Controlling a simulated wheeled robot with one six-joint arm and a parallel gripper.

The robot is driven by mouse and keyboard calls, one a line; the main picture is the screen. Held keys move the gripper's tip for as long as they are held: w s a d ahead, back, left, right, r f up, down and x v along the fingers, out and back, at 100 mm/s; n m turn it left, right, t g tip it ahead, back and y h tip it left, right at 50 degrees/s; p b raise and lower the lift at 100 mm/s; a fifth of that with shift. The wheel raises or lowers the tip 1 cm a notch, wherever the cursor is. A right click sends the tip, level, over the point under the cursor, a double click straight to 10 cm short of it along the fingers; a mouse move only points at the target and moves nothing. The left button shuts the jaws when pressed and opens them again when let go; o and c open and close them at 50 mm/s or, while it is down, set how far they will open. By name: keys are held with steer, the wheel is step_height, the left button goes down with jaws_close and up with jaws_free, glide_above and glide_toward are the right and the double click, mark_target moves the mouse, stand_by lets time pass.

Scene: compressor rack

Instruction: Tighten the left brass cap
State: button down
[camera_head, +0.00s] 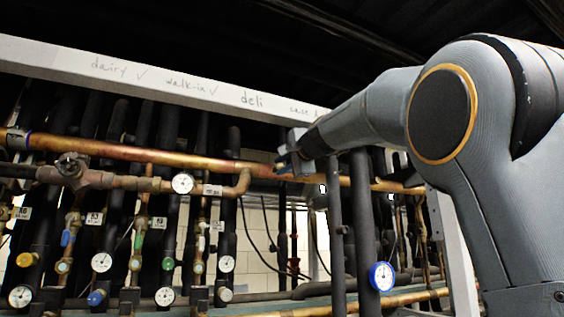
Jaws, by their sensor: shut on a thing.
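My gripper (287,163) is at the end of my grey arm, which reaches in from the right. Its jaws are shut in front of the upper copper pipe (190,159), near the middle of the view. What they hold is small and mostly hidden by the jaws; I take it to be the left brass cap, but its shape and seating cannot be made out. I cannot tell whether the jaws touch the pipe.
A white beam (150,80) with handwritten labels crosses above. Several gauges, valves and dark insulated pipes fill the left. A dark vertical pipe (362,210) and a blue-rimmed gauge (382,276) stand below my arm. A white upright (452,250) is at right.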

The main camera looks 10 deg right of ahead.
steer(key=m+p, duration=0.3)
steer(key=m, duration=0.2)
steer(key=shift+r+m, duration=0.1)
steer(key=shift+m, duration=0.2)
steer(key=m+p, duration=0.2)
steer(key=m, duration=0.3)
steer(key=shift+p, duration=0.35)
steer(key=shift+m, duration=0.4)
steer(key=c, duration=1.5)
jaws_free()
steer(key=shift+s+d+b, duration=0.25)
steer(key=shift+s+b, duration=0.25)
steer(key=shift+s, duration=0.8)
steer(key=shift+s+d+b, duration=0.3)
steer(key=shift+s+b, duration=0.25)
steer(key=shift+s, duration=0.7)
steer(key=shift+s+d+b, duration=0.25)
steer(key=shift+s+b, duration=0.25)
steer(key=shift+s, duration=0.8)
